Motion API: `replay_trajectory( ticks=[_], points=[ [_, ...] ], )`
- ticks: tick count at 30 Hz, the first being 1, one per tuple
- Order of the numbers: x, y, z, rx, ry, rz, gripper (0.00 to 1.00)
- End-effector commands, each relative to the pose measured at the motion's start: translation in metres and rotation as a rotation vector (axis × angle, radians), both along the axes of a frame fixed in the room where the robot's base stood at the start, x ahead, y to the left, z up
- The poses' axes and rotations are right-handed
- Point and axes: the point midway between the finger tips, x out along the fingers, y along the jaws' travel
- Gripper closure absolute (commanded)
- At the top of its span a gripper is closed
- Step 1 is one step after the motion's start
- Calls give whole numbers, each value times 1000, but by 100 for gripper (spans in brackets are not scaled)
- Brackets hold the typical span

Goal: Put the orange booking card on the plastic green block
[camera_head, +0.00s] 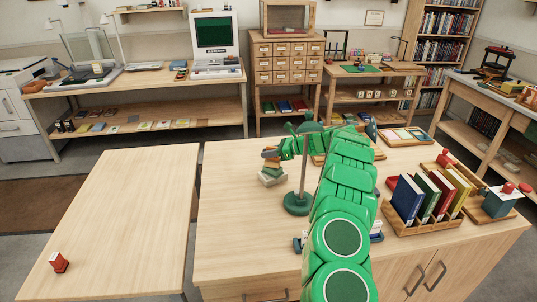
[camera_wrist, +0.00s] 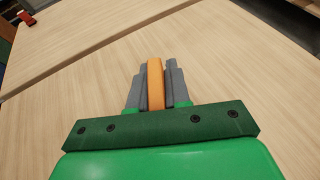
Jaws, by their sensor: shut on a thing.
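The orange booking card (camera_wrist: 155,85) stands on edge between the two grey fingers of my gripper (camera_wrist: 157,72) in the wrist view. The fingers are shut on it, and bare light wood shows beyond it. In the head view my green arm reaches over the central counter and bends left, with my gripper (camera_head: 274,155) above the counter's left part. The card is too small there to make out clearly. I cannot pick out the plastic green block with certainty in either view.
A green desk lamp (camera_head: 298,203) stands close to my arm. Books in a wooden rack (camera_head: 408,222) are to the right. The left table (camera_head: 130,200) is bare except for a small red object (camera_head: 58,262). A narrow gap separates table and counter.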

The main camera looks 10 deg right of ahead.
Motion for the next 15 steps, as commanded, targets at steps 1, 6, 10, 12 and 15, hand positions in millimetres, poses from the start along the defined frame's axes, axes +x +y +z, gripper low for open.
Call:
replay_trajectory(
  ticks=[1,6,10,12,15],
  points=[
    [0,0,-3,0,0,0,100],
    [0,0,-3,1,-1,0,100],
    [0,0,-4,0,-1,0,100],
    [0,0,-6,0,-1,0,100],
    [0,0,-6,0,-1,0,72]
  ],
)
